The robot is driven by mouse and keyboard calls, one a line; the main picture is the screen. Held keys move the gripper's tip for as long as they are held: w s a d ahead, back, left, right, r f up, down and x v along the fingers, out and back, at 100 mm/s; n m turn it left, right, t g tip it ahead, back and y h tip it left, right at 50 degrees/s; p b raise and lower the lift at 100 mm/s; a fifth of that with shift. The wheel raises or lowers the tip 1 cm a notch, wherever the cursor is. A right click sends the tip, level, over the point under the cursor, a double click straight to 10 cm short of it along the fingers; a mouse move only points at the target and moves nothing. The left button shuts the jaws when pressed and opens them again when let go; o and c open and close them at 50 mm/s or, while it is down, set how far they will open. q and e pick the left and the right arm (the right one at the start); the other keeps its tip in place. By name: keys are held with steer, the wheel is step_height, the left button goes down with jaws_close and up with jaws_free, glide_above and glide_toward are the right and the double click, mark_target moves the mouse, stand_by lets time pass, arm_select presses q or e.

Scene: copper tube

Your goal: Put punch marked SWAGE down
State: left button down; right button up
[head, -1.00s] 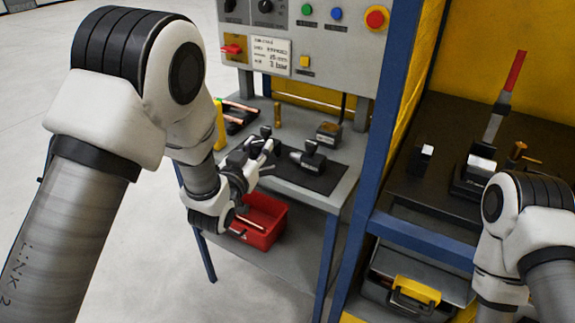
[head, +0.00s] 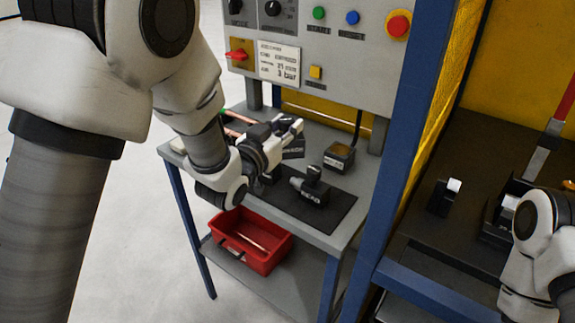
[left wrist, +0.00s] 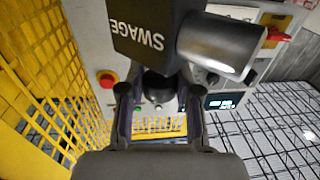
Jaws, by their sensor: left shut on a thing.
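The punch marked SWAGE (left wrist: 143,35) fills the top of the left wrist view. It is a black block with white letters and a silver cylindrical nose. My left gripper (left wrist: 157,92) is shut on its dark grip part. In the head view my left gripper (head: 293,128) is over the back of the grey bench (head: 338,224), below the control panel. A dark labelled block (head: 293,150) shows just under its fingers; I cannot tell whether it is the held punch. My right gripper is out of view.
A small dark box with a brownish top (head: 339,157) stands on the bench behind the mat. A red bin (head: 262,262) is on the lower shelf. The control panel (head: 330,65) rises behind. A blue post (head: 405,130) bounds the bench at right. The mat's right front is bare.

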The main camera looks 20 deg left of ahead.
mark_target(288, 151)
arm_select(q)
steer(key=f, duration=0.4)
steer(key=w+f, duration=0.1)
steer(key=f, duration=0.1)
steer(key=shift+d, duration=0.1)
steer(key=shift+s+f, duration=0.1)
steer(key=shift+f, duration=0.2)
step_height(288, 151, down, 3)
steer(key=shift+s+f, duration=0.1)
steer(key=shift+f, duration=0.25)
steer(key=c, duration=0.8)
jaws_free()
steer(key=shift+f, duration=0.1)
